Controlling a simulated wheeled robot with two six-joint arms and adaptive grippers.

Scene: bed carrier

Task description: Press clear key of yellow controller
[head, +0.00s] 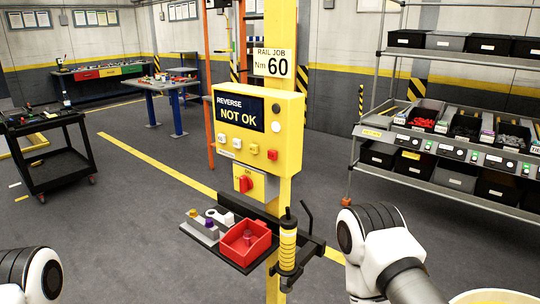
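The yellow controller (260,130) is a box mounted on a yellow post in the middle of the head view. Its dark screen (239,109) reads "REVERSE NOT OK". Below the screen is a row of small keys (253,149), white ones to the left and a red one at the right end; their labels are too small to read, so I cannot tell which is the clear key. A red rotary switch (245,183) sits on a smaller yellow box underneath. Parts of my two arms show at the lower left and lower right, both apart from the controller. Neither gripper's fingertips are visible.
A small shelf below the controller holds a red bin (244,243) and a grey block with coloured knobs (202,228). An upright yellow-and-black tool (288,245) stands beside it. A parts rack (440,140) is at right, a black cart (48,150) at left. Open floor lies between.

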